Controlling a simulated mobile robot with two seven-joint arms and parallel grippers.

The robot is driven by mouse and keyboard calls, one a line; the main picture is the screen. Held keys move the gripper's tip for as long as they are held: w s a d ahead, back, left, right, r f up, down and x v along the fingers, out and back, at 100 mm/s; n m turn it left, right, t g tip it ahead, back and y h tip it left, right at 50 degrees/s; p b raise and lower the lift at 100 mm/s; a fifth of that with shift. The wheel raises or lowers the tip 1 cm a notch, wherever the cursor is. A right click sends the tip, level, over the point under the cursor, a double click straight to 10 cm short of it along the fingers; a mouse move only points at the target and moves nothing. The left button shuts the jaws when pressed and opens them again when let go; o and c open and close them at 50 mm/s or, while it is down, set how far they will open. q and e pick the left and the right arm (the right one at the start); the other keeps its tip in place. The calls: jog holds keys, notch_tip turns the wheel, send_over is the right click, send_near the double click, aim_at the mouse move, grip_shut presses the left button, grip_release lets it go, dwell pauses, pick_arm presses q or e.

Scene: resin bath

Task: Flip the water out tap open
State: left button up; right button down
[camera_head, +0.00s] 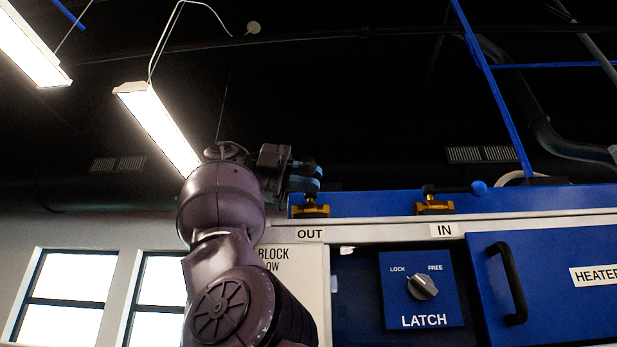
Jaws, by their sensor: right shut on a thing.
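The OUT tap (310,210) has a brass body on top of the machine, above the "OUT" label. My right gripper (305,178) is at this tap, shut on its handle. The gripper hides most of the handle, so I cannot tell its exact angle. The IN tap (435,206) stands to the right above the "IN" label. Its dark lever points right and ends in a blue ball. My left gripper is not in view.
Below the taps are a blue LATCH panel (398,312) with a dial and a blue heater door (557,285) with a black handle (512,283). My right arm covers part of a white labelled panel (309,290). Lamps hang overhead; windows are at left.

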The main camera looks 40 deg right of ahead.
jog(key=c, duration=1.1)
grip_release()
jog(key=shift+w, duration=0.1)
jog(key=shift+c, duration=0.2)
